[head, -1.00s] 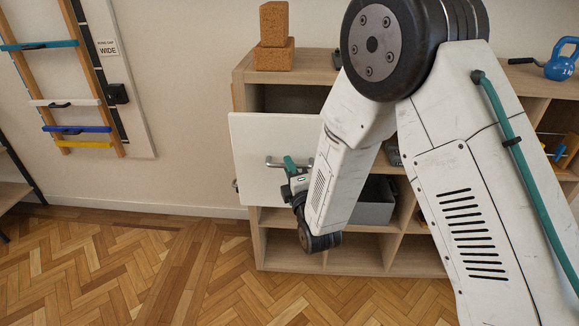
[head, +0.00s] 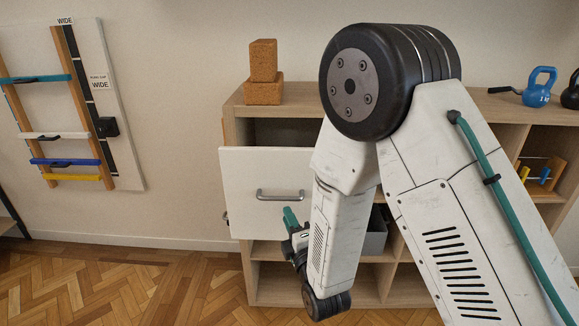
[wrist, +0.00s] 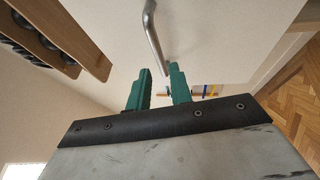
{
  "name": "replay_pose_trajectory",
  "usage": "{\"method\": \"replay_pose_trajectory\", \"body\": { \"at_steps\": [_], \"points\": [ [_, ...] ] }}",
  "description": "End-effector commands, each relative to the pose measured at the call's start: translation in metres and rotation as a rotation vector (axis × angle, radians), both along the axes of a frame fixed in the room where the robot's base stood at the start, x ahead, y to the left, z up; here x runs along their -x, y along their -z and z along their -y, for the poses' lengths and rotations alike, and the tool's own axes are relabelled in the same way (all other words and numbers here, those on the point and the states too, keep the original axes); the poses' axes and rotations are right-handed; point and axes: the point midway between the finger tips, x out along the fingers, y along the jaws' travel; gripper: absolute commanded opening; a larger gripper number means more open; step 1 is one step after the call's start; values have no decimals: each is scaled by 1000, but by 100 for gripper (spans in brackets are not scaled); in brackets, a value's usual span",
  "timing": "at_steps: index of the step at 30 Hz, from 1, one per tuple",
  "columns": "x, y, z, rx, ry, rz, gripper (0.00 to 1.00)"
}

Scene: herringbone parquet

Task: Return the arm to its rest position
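My arm, white with black joints, fills the right half of the head view and hangs down in front of the shelf unit. My gripper (head: 290,218) shows small at its lower end, just below and right of the bar handle (head: 280,195) in the picture. In the wrist view the gripper's two green fingers (wrist: 160,82) stand apart with nothing between them, so it is open. The white front panel (head: 240,170) carries the handle and stands out from the shelf unit.
The wooden shelf unit (head: 262,262) stands against the wall. Cork blocks (head: 263,92) and a blue kettlebell (head: 537,93) are on its top. A grey bin (head: 376,238) sits inside, partly behind my arm. A ladder-like wall rack (head: 70,110) hangs at left. The parquet (head: 110,285) at lower left is clear.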

Motion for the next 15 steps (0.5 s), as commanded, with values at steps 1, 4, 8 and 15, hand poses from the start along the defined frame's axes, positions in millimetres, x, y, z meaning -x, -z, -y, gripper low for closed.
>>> {"method": "replay_pose_trajectory", "body": {
  "at_steps": [1, 4, 8, 15],
  "points": [
    [-1, 6, 0, -22, -6, -40, 21],
    [-2, 36, -2, -72, -20, -215, 21],
    [9, 91, -1, -152, -3, -561, 21],
    [43, 115, 26, -341, 186, -1110, 21]
  ]
}}
